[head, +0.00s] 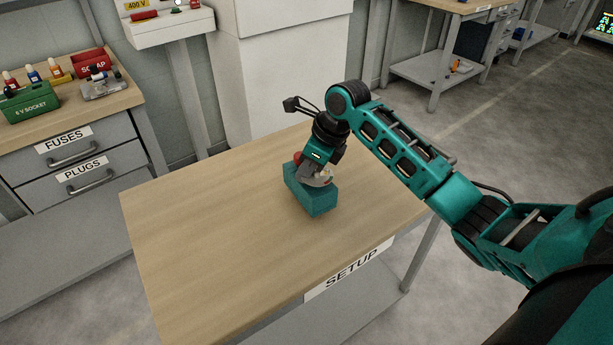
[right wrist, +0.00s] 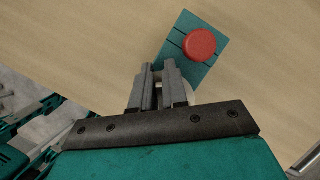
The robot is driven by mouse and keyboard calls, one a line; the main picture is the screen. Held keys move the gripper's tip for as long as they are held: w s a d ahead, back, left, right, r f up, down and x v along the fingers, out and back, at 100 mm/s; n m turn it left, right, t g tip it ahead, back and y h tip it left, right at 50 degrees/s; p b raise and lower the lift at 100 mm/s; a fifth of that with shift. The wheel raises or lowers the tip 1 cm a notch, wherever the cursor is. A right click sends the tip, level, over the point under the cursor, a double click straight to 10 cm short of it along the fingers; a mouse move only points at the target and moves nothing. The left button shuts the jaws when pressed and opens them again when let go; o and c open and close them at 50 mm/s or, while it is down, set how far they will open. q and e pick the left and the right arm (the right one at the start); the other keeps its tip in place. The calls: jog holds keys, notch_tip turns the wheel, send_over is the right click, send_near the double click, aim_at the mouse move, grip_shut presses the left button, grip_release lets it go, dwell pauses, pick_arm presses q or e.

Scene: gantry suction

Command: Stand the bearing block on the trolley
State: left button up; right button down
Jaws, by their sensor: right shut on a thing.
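The bearing block is a teal box (head: 312,200) on the SETUP table (head: 200,230), or just above it; I cannot tell which. A red round cap (right wrist: 199,44) and a pale rounded part show on its top. It also shows in the right wrist view as a teal block (right wrist: 176,38). My right gripper (head: 309,174) points down at its top and is shut on it; the fingers (right wrist: 160,78) hide the gripped part. My left gripper is not in view. I see nothing marked as a trolley.
The table top around the block is clear. A bench (head: 125,98) with drawers marked FUSES and PLUGS, a green socket box (head: 30,102) and a red scrap bin (head: 91,63) stands at left. Another workbench (head: 425,70) is at the back right, with open floor before it.

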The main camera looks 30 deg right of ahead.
notch_tip(320, 180, down, 2)
jog(key=shift+f, duration=0.2)
jog(key=c, duration=1.1)
grip_release()
jog(key=shift+c, duration=0.2)
jog(key=v, duration=1.2)
jog(key=shift+w+a, duration=0.1)
